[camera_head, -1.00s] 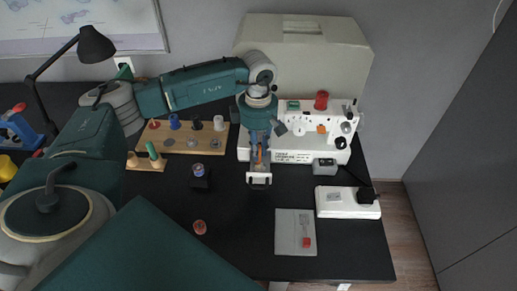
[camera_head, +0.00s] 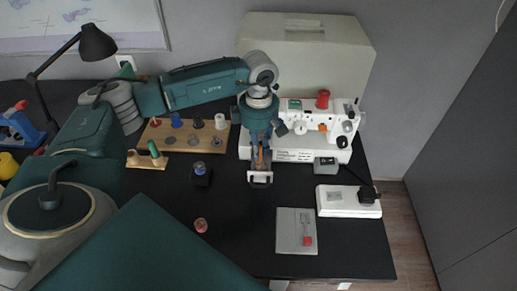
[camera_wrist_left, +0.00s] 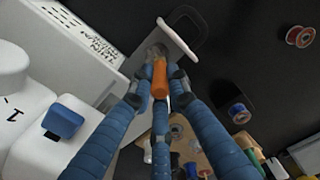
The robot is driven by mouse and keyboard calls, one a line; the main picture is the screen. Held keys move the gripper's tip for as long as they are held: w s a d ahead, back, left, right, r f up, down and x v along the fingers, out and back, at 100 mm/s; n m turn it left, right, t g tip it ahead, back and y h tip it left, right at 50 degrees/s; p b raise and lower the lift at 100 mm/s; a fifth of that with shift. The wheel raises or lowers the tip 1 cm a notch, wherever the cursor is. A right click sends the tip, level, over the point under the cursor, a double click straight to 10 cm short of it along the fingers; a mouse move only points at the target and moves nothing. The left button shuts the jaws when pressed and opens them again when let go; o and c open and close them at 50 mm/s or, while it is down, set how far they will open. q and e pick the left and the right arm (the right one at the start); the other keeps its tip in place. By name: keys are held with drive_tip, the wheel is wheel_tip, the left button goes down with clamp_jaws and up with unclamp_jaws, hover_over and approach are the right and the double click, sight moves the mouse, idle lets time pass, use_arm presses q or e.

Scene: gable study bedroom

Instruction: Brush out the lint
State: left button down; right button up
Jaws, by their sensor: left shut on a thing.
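My left gripper (camera_head: 262,160) points down at the left end of the white sewing machine (camera_head: 295,156). In the left wrist view its blue fingers (camera_wrist_left: 160,95) are shut on an orange-handled brush (camera_wrist_left: 160,78). A pale, blurred tip shows just beyond the handle, close to a white plate-like part (camera_wrist_left: 180,38) with a dark loop-shaped outline beyond it. That part also shows below the gripper in the head view (camera_head: 260,178). Whether the tip touches the machine cannot be told. I cannot make out any lint. My right gripper is not in view.
A wooden spool rack (camera_head: 205,142) stands left of the machine. A dark block with a spool (camera_head: 200,175) and a loose red spool (camera_head: 201,226) are in front. A grey mat (camera_head: 286,240) bears a red-handled tool. A white pedal-like box (camera_head: 345,209) lies right.

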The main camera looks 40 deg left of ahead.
use_arm(q)
drive_tip(key=shift+d, duration=0.45)
idle(0.6)
drive_tip(key=shift+w+d, duration=0.2)
idle(0.5)
drive_tip(key=shift+w+b, duration=0.3)
drive_tip(key=shift+b, duration=0.1)
idle(0.4)
drive_tip(key=shift+w+a, duration=0.2)
drive_tip(key=shift+a, duration=0.1)
idle(0.3)
drive_tip(key=shift+r, duration=0.15)
drive_tip(key=shift+s+a+r+p, duration=0.1)
drive_tip(key=shift+s+r+p, duration=0.15)
drive_tip(key=shift+r+p, duration=1.15)
drive_tip(key=shift+s+r+p, duration=0.2)
drive_tip(key=shift+r+p, duration=0.5)
drive_tip(key=shift+r, duration=1.3)
